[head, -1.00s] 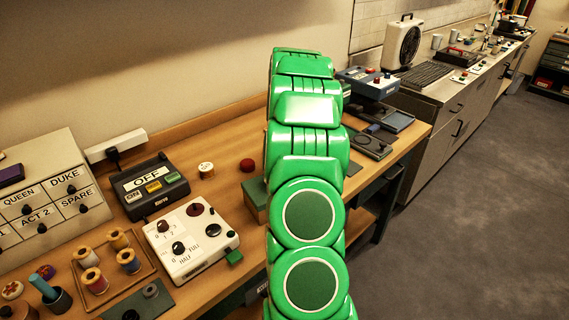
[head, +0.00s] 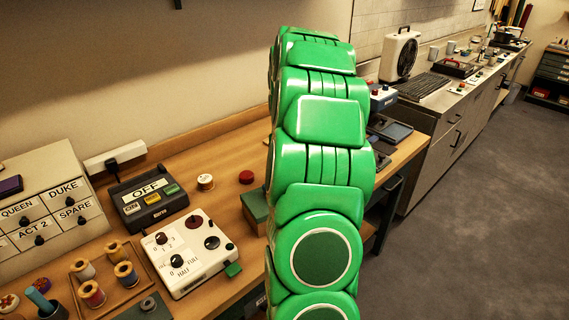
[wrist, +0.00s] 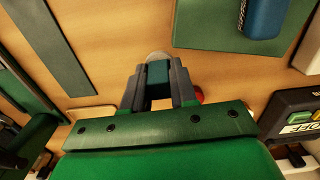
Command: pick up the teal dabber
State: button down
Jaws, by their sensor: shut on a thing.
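In the wrist view my gripper (wrist: 158,88) is shut on a dark teal piece with a pale rounded end, which looks like the teal dabber (wrist: 157,72). The dabber sits between the two dark fingers, its pale end showing just past their tips. Wood table surface shows around it; I cannot tell how high it is held. In the head view my green arm hides the gripper and the dabber.
The OFF box (head: 148,195) and a white control panel (head: 190,252) stand left of my arm. A red button (head: 246,177) and a white round tub (head: 205,182) are behind them. A green mat (wrist: 215,38) with a blue object (wrist: 265,16) lies upper right in the wrist view.

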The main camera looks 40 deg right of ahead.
jog(key=shift+s+a+r, duration=0.6)
jog(key=shift+s+a, duration=0.2)
jog(key=shift+s, duration=0.25)
jog(key=shift+s+a+r, duration=0.55)
jog(key=shift+s+a, duration=0.2)
jog(key=shift+s, duration=0.35)
jog(key=shift+s+a+r, duration=0.6)
jog(key=shift+s+a, duration=0.2)
jog(key=shift+s, duration=0.25)
